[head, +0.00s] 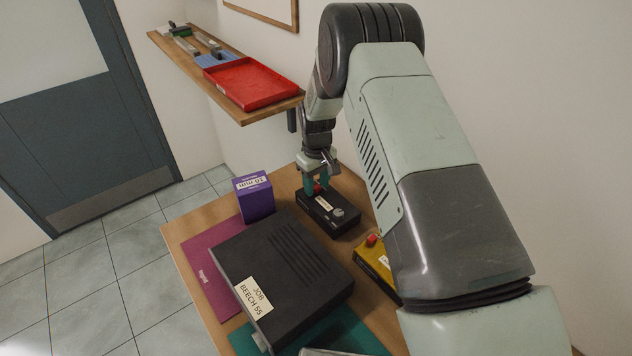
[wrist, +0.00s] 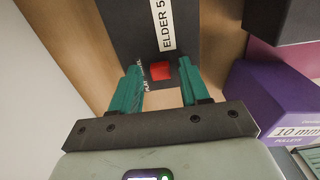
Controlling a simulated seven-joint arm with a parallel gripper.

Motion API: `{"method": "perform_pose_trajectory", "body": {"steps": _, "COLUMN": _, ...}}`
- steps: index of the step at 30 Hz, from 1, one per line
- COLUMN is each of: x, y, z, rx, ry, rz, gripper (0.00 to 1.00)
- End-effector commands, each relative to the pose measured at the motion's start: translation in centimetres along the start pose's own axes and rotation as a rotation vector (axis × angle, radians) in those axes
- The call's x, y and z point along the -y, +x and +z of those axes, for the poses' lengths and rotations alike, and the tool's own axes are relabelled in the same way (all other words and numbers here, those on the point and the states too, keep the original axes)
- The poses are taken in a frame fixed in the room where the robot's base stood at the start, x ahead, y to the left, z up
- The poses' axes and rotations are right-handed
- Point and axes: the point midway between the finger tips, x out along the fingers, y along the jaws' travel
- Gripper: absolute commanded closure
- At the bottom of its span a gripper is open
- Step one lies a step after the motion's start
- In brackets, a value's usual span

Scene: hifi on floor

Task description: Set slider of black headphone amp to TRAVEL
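The black headphone amp (head: 322,219) lies on the table below my gripper, with a pale label and a grey knob on top. In the wrist view the black amp (wrist: 137,28) shows part of a label reading "ELDER 5". Its red slider cap (wrist: 161,70) is near the edge closest to the gripper. Small lettering beside the cap reads "PLAY" and, partly hidden, what seems the end of "TRAVEL"; the cap's exact setting is unclear. My gripper (wrist: 160,76), also in the head view (head: 318,184), is open, its teal fingers on either side of the cap with visible gaps.
A yellow device (head: 376,262) with a red cap stands to the right, partly behind my arm. A purple box (head: 256,199) and a large black box (head: 284,268) labelled "JOB BEECH 55" stand left. A shelf with a red tray (head: 251,83) hangs behind.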

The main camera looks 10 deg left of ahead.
Motion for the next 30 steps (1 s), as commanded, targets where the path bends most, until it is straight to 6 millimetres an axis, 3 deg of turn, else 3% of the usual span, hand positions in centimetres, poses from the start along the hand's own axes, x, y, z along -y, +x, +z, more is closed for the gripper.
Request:
{"method": "perform_pose_trajectory", "body": {"steps": 11, "x": 0.0, "y": -0.6, "z": -0.1, "rx": -0.003, "ry": 0.000, "rz": 0.001, "gripper": 0.51}}
{"method": "perform_pose_trajectory", "body": {"steps": 24, "x": 0.0, "y": -8.6, "z": 0.0, "rx": -0.003, "ry": 0.001, "rz": 0.001, "gripper": 0.51}}
{"method": "perform_pose_trajectory", "body": {"steps": 30, "x": 0.0, "y": -10.5, "z": 0.0, "rx": -0.001, "ry": 0.001, "rz": 0.000, "gripper": 0.51}}
